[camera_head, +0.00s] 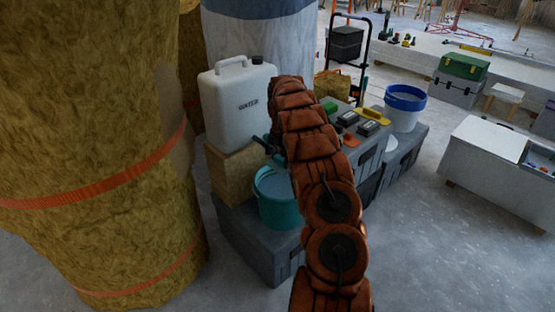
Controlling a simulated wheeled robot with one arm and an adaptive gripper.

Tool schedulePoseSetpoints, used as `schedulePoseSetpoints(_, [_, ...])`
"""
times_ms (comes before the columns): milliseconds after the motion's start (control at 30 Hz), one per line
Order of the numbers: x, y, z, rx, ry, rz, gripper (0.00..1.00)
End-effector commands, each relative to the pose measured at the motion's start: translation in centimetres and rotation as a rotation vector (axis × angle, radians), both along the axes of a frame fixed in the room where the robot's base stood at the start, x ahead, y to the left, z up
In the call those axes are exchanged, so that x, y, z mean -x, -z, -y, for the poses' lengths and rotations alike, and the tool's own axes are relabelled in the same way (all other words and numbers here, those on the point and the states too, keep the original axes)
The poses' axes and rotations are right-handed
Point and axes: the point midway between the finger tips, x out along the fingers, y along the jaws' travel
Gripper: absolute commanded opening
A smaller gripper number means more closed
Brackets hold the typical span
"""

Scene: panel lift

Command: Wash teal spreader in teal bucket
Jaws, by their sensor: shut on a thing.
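The teal bucket (275,215) stands upright on a grey case, just left of my arm, which hides its right side. Pale water or a light inside shows in it. My gripper (266,146) is a dark shape above and behind the bucket, beside the white canister, and partly hidden by my arm. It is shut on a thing. A small teal bit, the teal spreader (268,138), shows at the gripper; most of it is hidden. The gripper is above the bucket's rim, and I cannot tell how far behind it.
A white water canister (238,103) stands on a wooden box (236,168) left of my gripper. Grey cases with tools, a yellow float (373,116) and a blue-rimmed white bucket (404,108) stand right. Large yellow insulation rolls (90,130) block the left.

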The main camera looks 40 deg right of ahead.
Motion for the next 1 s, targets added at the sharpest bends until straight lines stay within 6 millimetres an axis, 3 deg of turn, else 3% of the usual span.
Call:
schedulePoseSetpoints(133, [0.3, 0.6, 0.8, 0.002, -0.041, 0.001, 0.34])
schedulePoseSetpoints(467, [0.1, 2.0, 0.6, 0.003, -0.052, 0.002, 0.34])
schedulePoseSetpoints(1000, [0.2, 6.9, 0.7, 0.001, -0.046, 0.002, 0.34])
